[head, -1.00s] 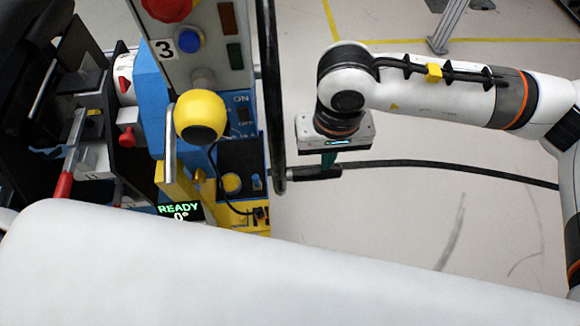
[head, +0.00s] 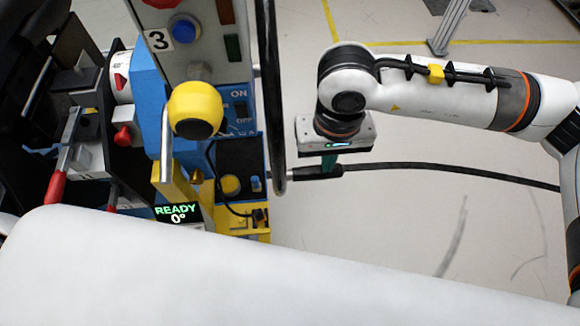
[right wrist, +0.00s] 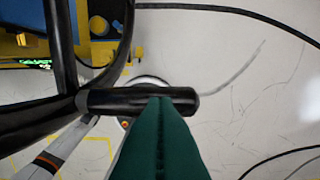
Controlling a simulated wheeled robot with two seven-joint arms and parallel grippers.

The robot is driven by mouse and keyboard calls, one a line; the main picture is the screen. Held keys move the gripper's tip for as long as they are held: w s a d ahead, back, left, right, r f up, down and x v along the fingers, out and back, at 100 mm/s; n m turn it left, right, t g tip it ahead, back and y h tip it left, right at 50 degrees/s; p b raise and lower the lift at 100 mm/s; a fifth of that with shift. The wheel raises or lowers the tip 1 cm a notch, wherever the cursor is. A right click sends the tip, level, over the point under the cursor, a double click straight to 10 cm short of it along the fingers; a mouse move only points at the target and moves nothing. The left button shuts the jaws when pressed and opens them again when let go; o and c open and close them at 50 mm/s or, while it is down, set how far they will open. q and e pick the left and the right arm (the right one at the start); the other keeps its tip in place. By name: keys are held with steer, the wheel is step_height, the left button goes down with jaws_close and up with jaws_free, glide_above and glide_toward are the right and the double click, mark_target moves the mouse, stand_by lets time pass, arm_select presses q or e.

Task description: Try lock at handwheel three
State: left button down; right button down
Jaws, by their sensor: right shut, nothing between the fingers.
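The handwheel (head: 268,90) is a black ring seen almost edge-on at the right side of the panel marked 3 (head: 158,38). Its rim (right wrist: 125,55) and spokes fill the upper left of the right wrist view. A black cylindrical handle (head: 318,173) sticks out from the rim to the right; it also crosses the right wrist view (right wrist: 110,101). My right gripper (head: 328,165) has its green fingers (right wrist: 160,105) shut together, with the tips at the handle. I cannot tell whether they touch it. A small display (head: 178,212) reads READY 0°. My left gripper is not in view.
A yellow ball knob (head: 195,110), a blue button (head: 186,28) and an ON/OFF switch are left of the wheel. Red-tipped levers (head: 57,187) stand farther left. Open floor is at the right.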

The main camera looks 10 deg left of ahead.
steer(key=shift+s+f, duration=0.1)
steer(key=shift+f, duration=0.1)
stand_by(0.3)
steer(key=shift+r+p, duration=0.35)
steer(key=shift+r, duration=0.5)
step_height(320, 180, up, 6)
steer(key=p, duration=0.1)
steer(key=shift+r+p, duration=0.25)
steer(key=shift+p, duration=0.1)
